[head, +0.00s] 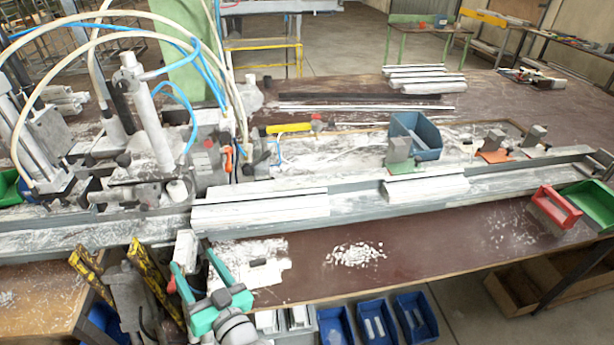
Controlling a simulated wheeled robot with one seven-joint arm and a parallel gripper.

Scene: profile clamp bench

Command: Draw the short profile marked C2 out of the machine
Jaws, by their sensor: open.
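My gripper (194,262) is at the lower left of the head view, with teal fingers spread open and pointing away towards the bench. A small white block-like end (187,243) shows just beyond the fingertips, at the front edge of the machine; I cannot tell whether it is a profile. The clamp machine (150,130) fills the left side, with upright cylinders and hoses. A white profile (262,210) lies along the rail right of the machine, and a shorter one (425,188) lies farther right. No C2 marking is legible, so I cannot tell which is C2.
A long grey rail (355,207) crosses the bench. White chips (355,254) lie on the brown tabletop in front. A red bin (556,206), green bin (590,203) and blue bin (416,135) stand to the right. Yellow-and-black posts (150,270) rise left of my gripper.

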